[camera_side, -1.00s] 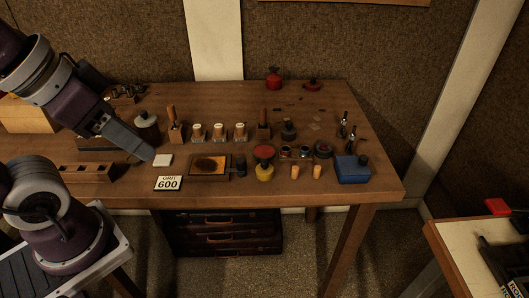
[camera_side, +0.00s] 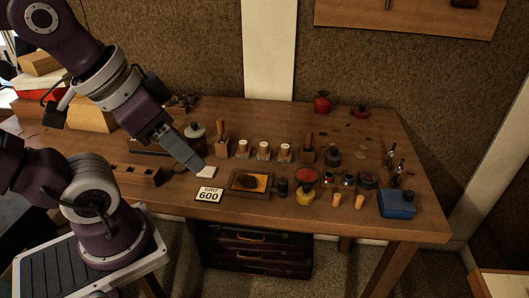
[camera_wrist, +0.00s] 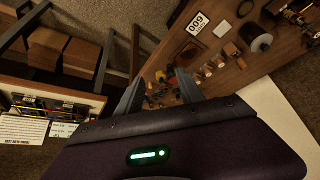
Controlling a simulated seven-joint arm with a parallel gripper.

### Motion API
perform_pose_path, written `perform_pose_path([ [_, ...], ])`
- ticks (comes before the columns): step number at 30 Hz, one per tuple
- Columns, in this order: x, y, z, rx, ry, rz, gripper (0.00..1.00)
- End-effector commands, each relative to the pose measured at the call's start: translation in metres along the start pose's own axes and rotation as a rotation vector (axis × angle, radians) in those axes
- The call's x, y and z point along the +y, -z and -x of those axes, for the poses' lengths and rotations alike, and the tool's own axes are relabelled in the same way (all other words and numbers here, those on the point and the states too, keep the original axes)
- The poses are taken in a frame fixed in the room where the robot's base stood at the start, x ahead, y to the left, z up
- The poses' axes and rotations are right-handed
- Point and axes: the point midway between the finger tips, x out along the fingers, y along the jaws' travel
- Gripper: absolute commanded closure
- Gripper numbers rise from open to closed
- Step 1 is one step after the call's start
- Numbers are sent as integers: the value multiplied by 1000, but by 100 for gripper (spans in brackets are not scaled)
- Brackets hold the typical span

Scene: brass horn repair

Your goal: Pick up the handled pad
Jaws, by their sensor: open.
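My gripper (camera_side: 196,167) points down at the table's left half, its tip just above and left of a small white block (camera_side: 206,172). In the wrist view its two fingers (camera_wrist: 158,92) stand apart with nothing held between them. Two upright wooden handles on dark blocks stand behind the work area: the left one (camera_side: 222,146) and the right one (camera_side: 307,148). I cannot tell for certain which of these is the handled pad. None touches my gripper.
A blue box (camera_side: 397,204) stands at the right. A lidded grey jar (camera_side: 195,136) is behind my gripper.

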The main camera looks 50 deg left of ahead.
Motion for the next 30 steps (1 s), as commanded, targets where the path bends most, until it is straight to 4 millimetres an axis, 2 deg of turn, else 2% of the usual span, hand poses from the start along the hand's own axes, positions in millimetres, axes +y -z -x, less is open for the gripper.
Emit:
perform_pose_path([
  [1, 0, 0, 0, 0, 0, 0, 51],
  [4, 0, 0, 0, 0, 0, 0, 33],
  [13, 0, 2, 0, -4, 1, 11, 33],
  [14, -1, 7, 0, -11, 1, 32, 33],
  [17, -9, 43, -8, -70, 12, 198, 33],
  [20, -30, 101, -36, -158, 49, 491, 33],
  [21, -42, 122, -54, -192, 72, 615, 33],
  [23, -63, 149, -86, -240, 115, 797, 33],
  [24, -79, 164, -110, -269, 147, 917, 33],
  [27, -118, 184, -174, -327, 236, 1183, 33],
  [30, -150, 187, -228, -363, 314, 1380, 33],
])
